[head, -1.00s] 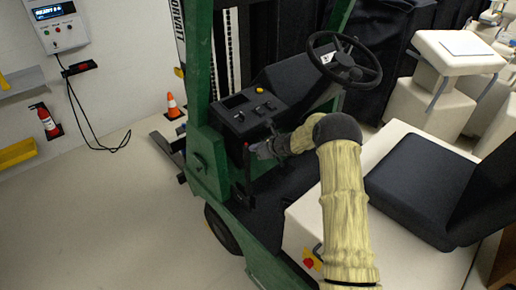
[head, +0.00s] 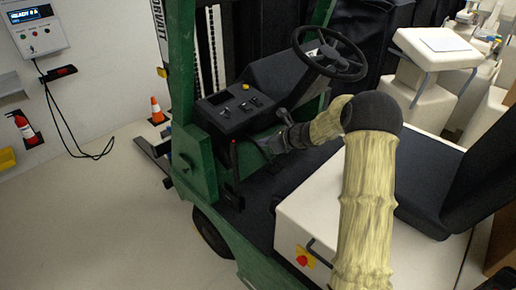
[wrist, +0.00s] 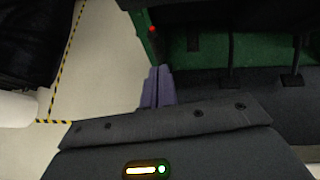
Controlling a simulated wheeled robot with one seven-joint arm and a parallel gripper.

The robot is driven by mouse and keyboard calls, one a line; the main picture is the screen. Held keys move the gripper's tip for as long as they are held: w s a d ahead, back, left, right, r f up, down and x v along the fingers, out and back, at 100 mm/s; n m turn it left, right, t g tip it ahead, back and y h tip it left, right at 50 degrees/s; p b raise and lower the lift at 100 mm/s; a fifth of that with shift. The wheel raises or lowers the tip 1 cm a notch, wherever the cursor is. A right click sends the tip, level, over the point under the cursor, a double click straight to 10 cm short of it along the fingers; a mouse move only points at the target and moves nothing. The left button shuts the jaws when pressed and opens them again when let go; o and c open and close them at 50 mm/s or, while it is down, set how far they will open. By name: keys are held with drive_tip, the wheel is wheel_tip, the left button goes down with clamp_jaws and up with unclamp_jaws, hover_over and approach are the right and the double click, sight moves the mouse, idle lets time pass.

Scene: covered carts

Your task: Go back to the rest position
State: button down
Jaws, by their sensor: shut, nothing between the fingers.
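My gripper (wrist: 157,76) shows its two purple-grey fingers pressed together, with nothing between them. In the head view my gripper (head: 268,149) is small and dark at the end of my pale-sleeved arm, over the forklift's footwell. It is right of the red-tipped lever (head: 234,158), with a gap between them. In the wrist view a red knob (wrist: 152,29) lies beyond the fingertips, beside a green post. The green forklift (head: 192,160) has a black steering wheel (head: 330,68) behind my arm and a dark seat to the right. My forearm hides part of the seat base.
The control panel (head: 228,108) stands close behind my gripper. A white seat base with a red button (head: 302,260) is below my arm. A wall box (head: 38,33), a fire extinguisher (head: 25,130) and an orange cone (head: 156,110) are at the left. The left floor is clear.

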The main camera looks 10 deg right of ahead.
drive_tip(key=shift+s+d+r, duration=0.3)
drive_tip(key=shift+d+r, duration=0.1)
drive_tip(key=shift+r, duration=0.2)
drive_tip(key=s+n+g+h, duration=0.5)
drive_tip(key=s+n+h, duration=0.3)
drive_tip(key=s+n, duration=1.9)
drive_tip(key=s, duration=0.8)
drive_tip(key=shift+r+g, duration=0.2)
drive_tip(key=shift+g, duration=0.1)
